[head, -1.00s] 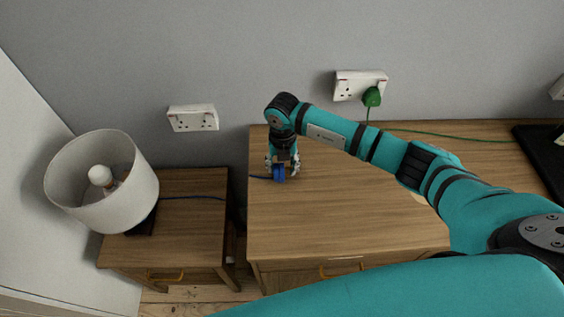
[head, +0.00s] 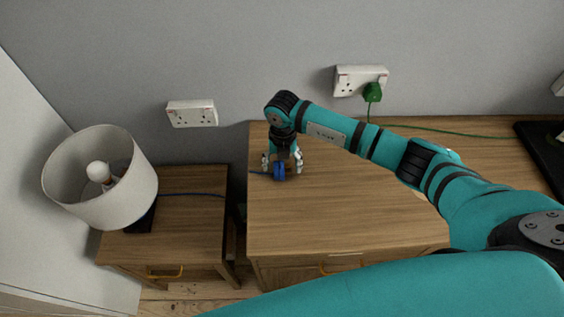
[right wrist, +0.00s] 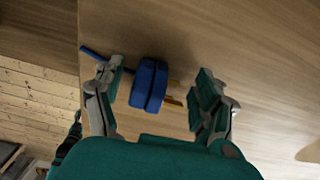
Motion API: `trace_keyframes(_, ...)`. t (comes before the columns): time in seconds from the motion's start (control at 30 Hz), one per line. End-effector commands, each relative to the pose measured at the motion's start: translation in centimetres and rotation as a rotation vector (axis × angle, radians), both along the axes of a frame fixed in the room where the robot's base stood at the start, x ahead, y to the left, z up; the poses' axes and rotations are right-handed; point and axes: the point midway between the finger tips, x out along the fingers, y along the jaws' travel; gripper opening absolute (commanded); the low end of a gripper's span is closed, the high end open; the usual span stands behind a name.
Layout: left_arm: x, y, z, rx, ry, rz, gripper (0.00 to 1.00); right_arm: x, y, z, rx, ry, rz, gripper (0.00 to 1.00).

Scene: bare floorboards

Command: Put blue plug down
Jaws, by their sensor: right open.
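The blue plug (head: 279,170) is on the top of the larger wooden cabinet (head: 330,215), near its left edge. In the right wrist view the blue plug (right wrist: 149,85) lies between the open fingers, with its brass pins pointing right and its blue cable leaving to the left. My right gripper (head: 282,164) is open around the plug, pointing down. In the right wrist view my right gripper (right wrist: 162,88) has a clear gap on the right of the plug and a smaller one on the left. My left gripper is not in view.
A white lamp (head: 100,180) stands on the smaller bedside table (head: 190,210) at left. A wall socket (head: 192,114) is empty; another (head: 358,80) holds a green plug (head: 373,92). A dark flat object (head: 545,155) lies far right. The cabinet's middle is clear.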

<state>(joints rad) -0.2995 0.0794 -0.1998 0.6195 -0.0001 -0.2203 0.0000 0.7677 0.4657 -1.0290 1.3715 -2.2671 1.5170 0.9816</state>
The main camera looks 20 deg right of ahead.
Motion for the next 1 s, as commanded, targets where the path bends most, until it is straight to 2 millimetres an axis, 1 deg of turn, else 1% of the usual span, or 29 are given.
trace_keyframes(0.1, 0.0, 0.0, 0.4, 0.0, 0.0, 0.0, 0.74, 0.0, 0.0, 0.5, 0.0, 0.0, 0.0, 0.72)
trace_keyframes(0.2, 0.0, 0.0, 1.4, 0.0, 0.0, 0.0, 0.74, 0.0, 0.0, 1.7, 0.002, -0.001, 0.0, 0.72)
trace_keyframes(0.23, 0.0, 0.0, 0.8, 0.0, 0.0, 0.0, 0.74, 0.1, 0.0, 1.8, 0.002, -0.004, 0.0, 0.72)
trace_keyframes(0.27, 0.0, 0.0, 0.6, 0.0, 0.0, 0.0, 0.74, 0.2, 0.0, 2.3, 0.002, -0.005, 0.001, 0.72)
trace_keyframes(0.5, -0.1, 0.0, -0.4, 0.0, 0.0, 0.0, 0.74, 0.1, -0.1, 7.6, 0.001, -0.005, 0.002, 0.72)
trace_keyframes(0.6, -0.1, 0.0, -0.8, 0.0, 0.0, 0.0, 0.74, 0.1, -0.1, 9.7, 0.002, -0.006, 0.002, 0.72)
trace_keyframes(0.7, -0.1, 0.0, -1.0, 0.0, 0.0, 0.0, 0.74, 0.1, -0.1, 11.2, 0.001, -0.004, 0.0, 0.72)
trace_keyframes(0.83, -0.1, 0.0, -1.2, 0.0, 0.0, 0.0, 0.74, 0.0, -0.1, 12.5, -0.001, -0.002, 0.0, 0.72)
trace_keyframes(1.0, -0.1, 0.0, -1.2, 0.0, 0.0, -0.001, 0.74, 0.0, -0.1, 13.1, 0.0, 0.0, 0.0, 0.72)
